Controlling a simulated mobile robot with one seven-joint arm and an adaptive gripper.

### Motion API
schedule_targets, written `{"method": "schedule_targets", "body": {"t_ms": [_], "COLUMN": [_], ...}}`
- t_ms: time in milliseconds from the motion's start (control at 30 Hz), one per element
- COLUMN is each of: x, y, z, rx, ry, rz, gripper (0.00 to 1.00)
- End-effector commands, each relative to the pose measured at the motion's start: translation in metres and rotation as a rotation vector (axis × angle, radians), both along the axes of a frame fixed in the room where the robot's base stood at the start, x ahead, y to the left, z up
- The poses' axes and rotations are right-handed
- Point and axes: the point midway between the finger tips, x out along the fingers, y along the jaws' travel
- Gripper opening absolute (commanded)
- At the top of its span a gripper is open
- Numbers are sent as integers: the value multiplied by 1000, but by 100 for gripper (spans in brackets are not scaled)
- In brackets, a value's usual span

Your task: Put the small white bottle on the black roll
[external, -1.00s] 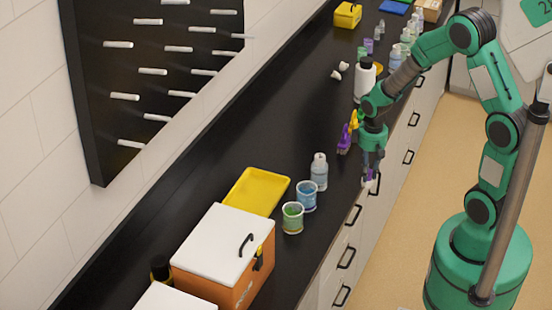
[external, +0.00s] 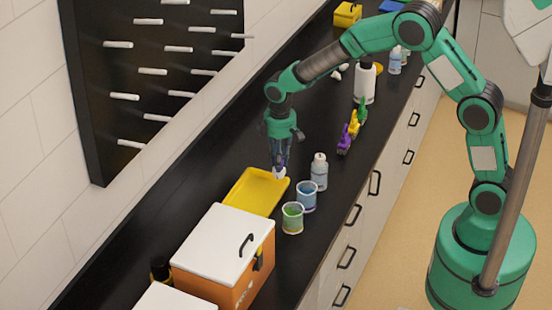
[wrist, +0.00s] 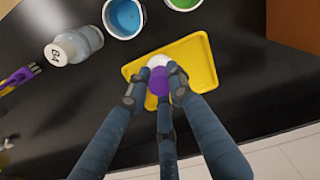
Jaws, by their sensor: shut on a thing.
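My gripper (external: 280,165) is shut on a small white bottle (external: 279,174) with a purple top. It holds the bottle upright above the far right end of the yellow tray. The wrist view shows the white part (wrist: 158,61) and purple top between the gripper's fingers (wrist: 157,88), over the tray. I cannot clearly make out the black roll. A dark round thing with some yellow (external: 160,268) stands at the lower left, partly hidden behind the orange box, and may be it.
The yellow tray (external: 247,196) lies empty beside the white-lidded orange box (external: 255,268). Close to its right stand a blue cup (external: 307,196), a green cup (external: 293,218) and a clear bottle (external: 319,174). The black counter is clear along the wall.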

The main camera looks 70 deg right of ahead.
Motion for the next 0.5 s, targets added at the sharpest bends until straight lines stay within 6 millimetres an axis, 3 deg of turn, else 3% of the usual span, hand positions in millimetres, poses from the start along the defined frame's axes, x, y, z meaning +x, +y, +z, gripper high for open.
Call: {"method": "schedule_targets", "body": {"t_ms": [200, 500], "x": [48, 101], "y": [49, 119], "z": [15, 29], "rx": [-1, -3], "ry": [0, 1], "rz": [109, 253], "gripper": [0, 0]}}
